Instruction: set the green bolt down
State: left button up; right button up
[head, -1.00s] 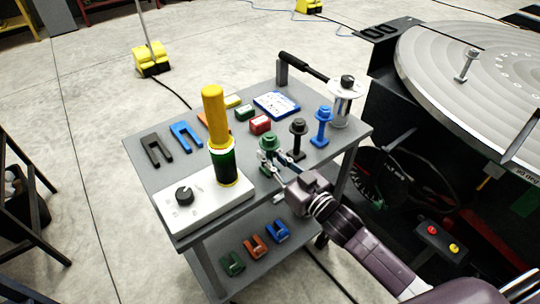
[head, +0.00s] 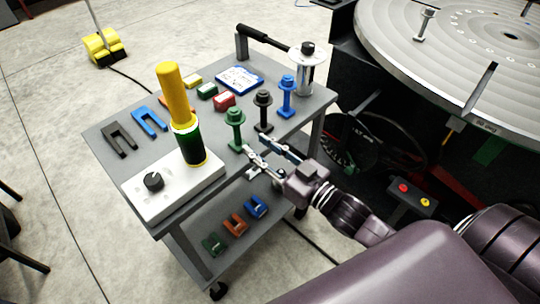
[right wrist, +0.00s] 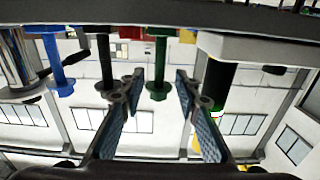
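The green bolt (head: 235,127) stands upright on the top of the grey cart (head: 107,165), near its front edge. My right gripper (head: 257,149) is open, a little in front and to the right of the bolt, with a gap between. The right wrist view looks upside down: there the green bolt (right wrist: 157,72) shows between the two spread fingers of the right gripper (right wrist: 159,82), touching neither as far as I can see. My left gripper is not in view.
A black bolt (head: 263,110) and a blue bolt (head: 286,96) stand close behind the green one. A white box (head: 180,188) with a knob and a yellow-green lamp (head: 180,105) stands left. The round metal table (head: 470,55) is at right.

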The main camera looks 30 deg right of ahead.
jog(key=shift+v, duration=1.75)
jog(key=s+d+f+m+g+h, duration=0.1)
jog(key=s+d+f+g+h, duration=0.15)
jog(key=f, duration=0.85)
jog(key=s+d+f+m+g+h, duration=0.1)
jog(key=d+f+g, duration=0.15)
jog(key=f, duration=0.95)
jog(key=s+d+f+g+h, duration=0.15)
jog(key=d+f, duration=0.25)
jog(key=f, duration=0.7)
jog(key=s+a+f+g+h, duration=0.1)
jog(key=s+f+g, duration=0.2)
jog(key=s+f, duration=0.7)
jog(key=s+a+f+g, duration=0.2)
jog(key=s+f+g, duration=0.1)
jog(key=s+f, duration=0.75)
jog(key=s+a+f+g, duration=0.1)
jog(key=s+f, duration=0.1)
jog(key=s, duration=0.4)
jog(key=s+a+f+g, duration=0.2)
jog(key=s+f, duration=0.1)
jog(key=s, duration=0.4)
jog(key=shift+f+g, duration=0.15)
jog(key=shift+g, duration=0.1)
